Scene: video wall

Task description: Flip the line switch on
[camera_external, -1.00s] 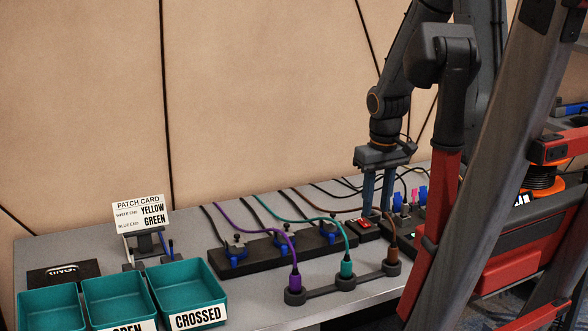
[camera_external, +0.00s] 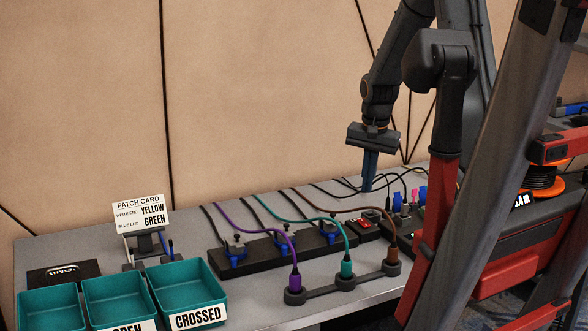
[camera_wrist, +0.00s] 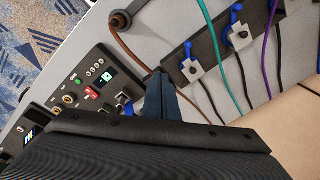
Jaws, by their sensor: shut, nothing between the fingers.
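A small black switch box with red parts (camera_external: 366,228) sits on the grey table, just right of the black strip. I take it to be the line switch, but its on or off position is too small to tell. My gripper (camera_external: 369,189) is above and behind it in the external view, fingers together and pointing down, with nothing held. In the wrist view my gripper (camera_wrist: 160,76) shows as two blue fingers pressed together. They and my wrist cover part of the table there, and I cannot make out the switch box in that view.
A black strip (camera_external: 262,260) with blue clamps stands left of the switch. Purple, teal and brown cables run to a holder (camera_external: 346,282) in front. A black panel with a display (camera_wrist: 100,88) and a red part is nearby. Teal trays (camera_external: 188,285) and a patch card (camera_external: 139,214) are left.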

